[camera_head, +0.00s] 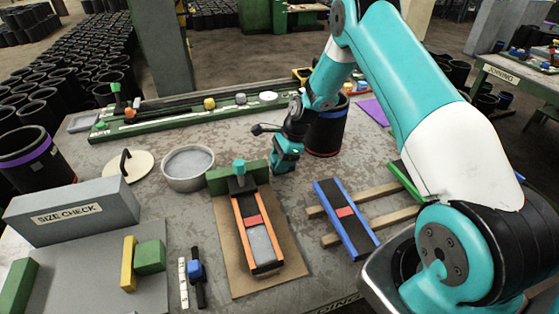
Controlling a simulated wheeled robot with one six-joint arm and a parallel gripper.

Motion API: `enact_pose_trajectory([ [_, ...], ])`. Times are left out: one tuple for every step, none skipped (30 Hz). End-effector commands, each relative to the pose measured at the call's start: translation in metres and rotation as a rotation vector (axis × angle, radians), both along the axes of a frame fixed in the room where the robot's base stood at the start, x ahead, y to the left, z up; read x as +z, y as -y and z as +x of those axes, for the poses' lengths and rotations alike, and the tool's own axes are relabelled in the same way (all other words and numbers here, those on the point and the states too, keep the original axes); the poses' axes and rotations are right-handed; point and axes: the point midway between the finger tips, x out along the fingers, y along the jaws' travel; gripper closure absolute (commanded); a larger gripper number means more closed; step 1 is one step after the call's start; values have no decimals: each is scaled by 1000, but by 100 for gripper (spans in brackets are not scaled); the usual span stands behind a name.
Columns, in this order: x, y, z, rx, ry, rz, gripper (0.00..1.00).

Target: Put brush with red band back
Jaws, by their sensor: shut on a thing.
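My gripper (284,163) is teal and hangs low over the middle of the table. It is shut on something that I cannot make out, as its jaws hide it. I cannot clearly pick out a brush with a red band. Red bands show across an orange-sided black strip frame (246,213) on a brown board, and across a blue-sided black strip frame (329,197) at its right. My gripper is behind these two frames, beside a black sleeve with a blue band (326,137).
A round metal pan (188,165) stands left of my gripper, by a green block (217,181). A grey "SIZE CHECK" block (70,215) is at left. A green rail (150,124) runs along the back. Two wooden bars (385,195) lie at right. Bare table shows between these.

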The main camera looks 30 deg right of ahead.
Motion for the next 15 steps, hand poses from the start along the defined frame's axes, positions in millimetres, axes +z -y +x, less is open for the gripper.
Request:
enact_pose_trajectory([
  [0,0,0,0,0,0,80],
  [0,0,0,0,0,0,80],
  [0,0,0,0,0,0,80],
  [-1,0,0,0,-1,0,80],
  [-2,0,0,0,-1,0,80],
  [-3,0,0,0,-1,0,80],
  [-3,0,0,0,-1,0,53],
  [-2,0,0,0,-1,0,46],
  [-2,0,0,0,-1,0,37],
  [-2,0,0,0,-1,0,32],
  [-2,0,0,0,-1,0,32],
  [-2,0,0,0,-1,0,32],
  [-2,0,0,0,-1,0,32],
  [-2,0,0,0,-1,0,32],
  [-2,0,0,0,-1,0,32],
])
